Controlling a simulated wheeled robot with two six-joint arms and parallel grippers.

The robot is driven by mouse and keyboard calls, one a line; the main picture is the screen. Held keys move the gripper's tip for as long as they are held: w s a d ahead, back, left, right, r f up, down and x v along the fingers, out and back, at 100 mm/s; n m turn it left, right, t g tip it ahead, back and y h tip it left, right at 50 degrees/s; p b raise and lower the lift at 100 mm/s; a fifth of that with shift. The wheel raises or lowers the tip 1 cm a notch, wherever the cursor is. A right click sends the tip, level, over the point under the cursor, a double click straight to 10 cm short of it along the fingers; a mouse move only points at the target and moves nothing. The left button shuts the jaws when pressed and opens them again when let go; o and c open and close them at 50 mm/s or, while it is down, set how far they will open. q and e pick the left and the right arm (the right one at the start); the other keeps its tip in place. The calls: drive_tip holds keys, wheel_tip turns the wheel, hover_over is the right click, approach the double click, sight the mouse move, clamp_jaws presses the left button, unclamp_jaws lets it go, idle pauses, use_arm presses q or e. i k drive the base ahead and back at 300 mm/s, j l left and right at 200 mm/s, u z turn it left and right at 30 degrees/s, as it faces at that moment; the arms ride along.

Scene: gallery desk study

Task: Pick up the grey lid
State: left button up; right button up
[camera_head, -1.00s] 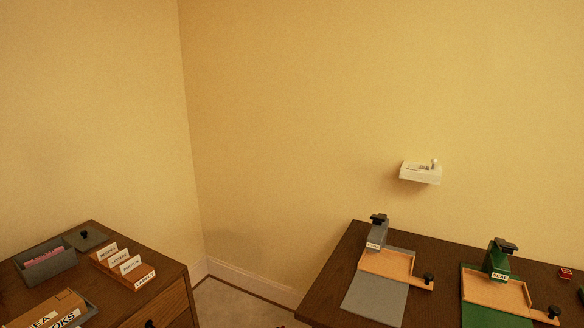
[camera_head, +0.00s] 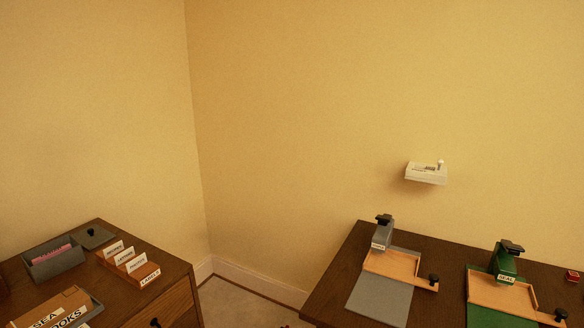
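The grey lid (camera_head: 96,238) lies flat at the back of the left wooden desk. It is a dark grey square with a small black knob. It lies just behind and to the right of an open grey box (camera_head: 55,266) with pink cards in it. Neither of my grippers shows in the head view.
On the left desk (camera_head: 172,281), a wooden rack with labelled cards (camera_head: 130,264) stands right of the lid, and a labelled box (camera_head: 52,306) lies in front. A floor gap separates it from the right desk (camera_head: 340,268), which bears a grey press (camera_head: 384,234) and a green press (camera_head: 504,262).

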sight(94, 236)
drive_tip(key=u, duration=1.45)
